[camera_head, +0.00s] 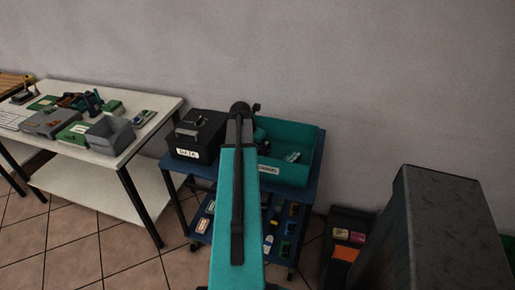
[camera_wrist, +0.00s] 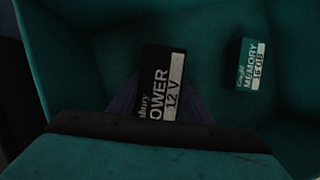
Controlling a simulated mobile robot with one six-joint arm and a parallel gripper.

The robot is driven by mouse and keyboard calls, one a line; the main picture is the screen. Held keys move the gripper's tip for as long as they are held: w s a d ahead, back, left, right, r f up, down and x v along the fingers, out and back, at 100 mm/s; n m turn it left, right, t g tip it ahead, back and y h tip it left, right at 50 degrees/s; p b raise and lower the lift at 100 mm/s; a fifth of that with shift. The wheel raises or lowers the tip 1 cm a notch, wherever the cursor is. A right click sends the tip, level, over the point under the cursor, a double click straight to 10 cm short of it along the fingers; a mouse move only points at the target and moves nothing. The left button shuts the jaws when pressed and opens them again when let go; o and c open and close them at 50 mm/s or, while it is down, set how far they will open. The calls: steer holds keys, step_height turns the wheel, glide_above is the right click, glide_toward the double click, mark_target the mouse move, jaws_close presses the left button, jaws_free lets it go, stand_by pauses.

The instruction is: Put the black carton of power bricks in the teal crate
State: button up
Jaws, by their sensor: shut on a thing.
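The teal crate (camera_head: 305,171) stands on the blue cart, partly hidden behind my arm in the head view. Its inside wall and floor (camera_wrist: 215,65) fill most of the wrist view. The black carton (camera_wrist: 162,75), marked POWER 12 V, shows in the middle of the wrist view, with the crate's inside behind it. My gripper (camera_wrist: 160,108) is shut on this carton, with dark finger shapes at its sides. Whether the carton touches the crate floor I cannot tell. In the head view the carton and fingers are hidden.
A green carton marked MEMORY (camera_wrist: 250,65) lies in the crate, right of the black carton. A black case (camera_head: 196,135) stands left of the crate on the cart (camera_head: 192,172). A white table (camera_head: 150,137) with boxes is farther left. A dark grey block (camera_head: 440,225) rises at right.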

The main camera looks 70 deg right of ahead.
steer(key=shift+f, duration=0.1)
steer(key=o, duration=1.3)
steer(key=shift+b+v, duration=0.7)
steer(key=shift+v, duration=5.4)
steer(key=shift+d, duration=0.1)
